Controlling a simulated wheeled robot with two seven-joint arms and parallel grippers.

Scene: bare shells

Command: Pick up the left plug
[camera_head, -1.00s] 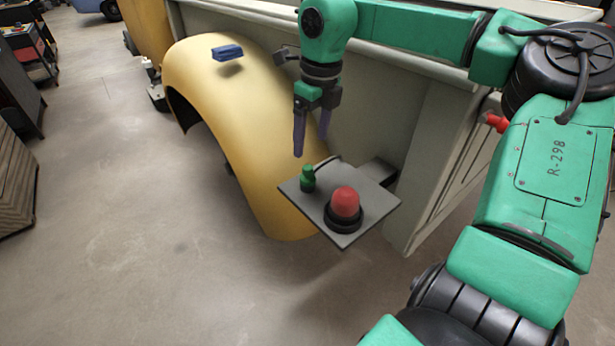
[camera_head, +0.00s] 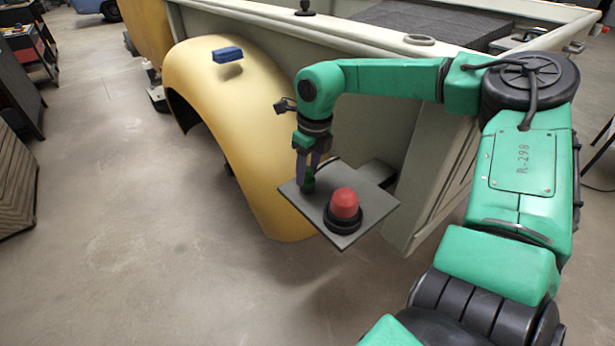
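My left gripper is not in view.
A yellow curved fender (camera_head: 203,70) stands left of the plate, with a blue block (camera_head: 228,54) on top. A pale truck bed wall (camera_head: 375,115) is behind the plate. The floor (camera_head: 110,220) at the left is clear.

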